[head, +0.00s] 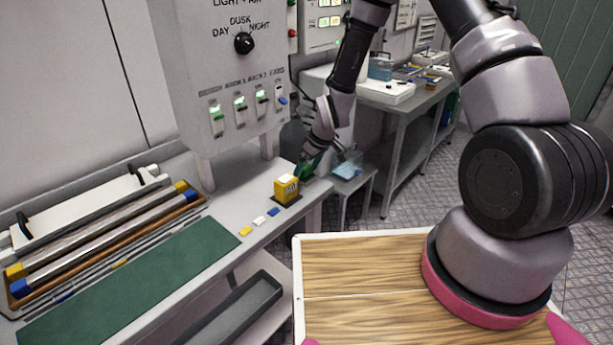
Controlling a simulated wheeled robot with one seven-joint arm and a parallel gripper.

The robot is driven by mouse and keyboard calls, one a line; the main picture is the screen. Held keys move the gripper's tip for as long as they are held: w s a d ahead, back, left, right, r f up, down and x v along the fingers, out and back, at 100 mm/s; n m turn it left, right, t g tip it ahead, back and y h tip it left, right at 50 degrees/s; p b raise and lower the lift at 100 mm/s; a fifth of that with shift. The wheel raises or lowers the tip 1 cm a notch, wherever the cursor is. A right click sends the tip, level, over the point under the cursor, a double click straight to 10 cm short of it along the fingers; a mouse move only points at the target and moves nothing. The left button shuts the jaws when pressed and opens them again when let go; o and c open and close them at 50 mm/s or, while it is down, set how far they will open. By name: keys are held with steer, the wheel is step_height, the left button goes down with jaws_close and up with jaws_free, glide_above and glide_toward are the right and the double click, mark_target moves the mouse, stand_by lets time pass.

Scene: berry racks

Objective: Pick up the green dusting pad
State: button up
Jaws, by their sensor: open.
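A small dark green item (306,173), which looks like the green dusting pad, lies near the right end of the grey bench, just behind a yellow block. My gripper (307,160) is small in the head view and reaches down to it from the upper right. The jaws are open. The fingertips are right at the green item and partly overlap it. I cannot tell whether they touch it or straddle it.
The yellow block (287,189) stands close in front. Small yellow, white and blue tabs (259,221) lie on the bench. A large green mat (135,282) and long bars (100,243) are at left. The control panel (232,70) stands above. A low stand holds a blue tray (347,170).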

mark_target(307, 167)
steer(key=c, duration=1.5)
steer(key=shift+o, duration=0.2)
steer(key=shift+r, duration=0.1)
step_height(307, 167, up, 10)
steer(key=shift+f, duration=0.1)
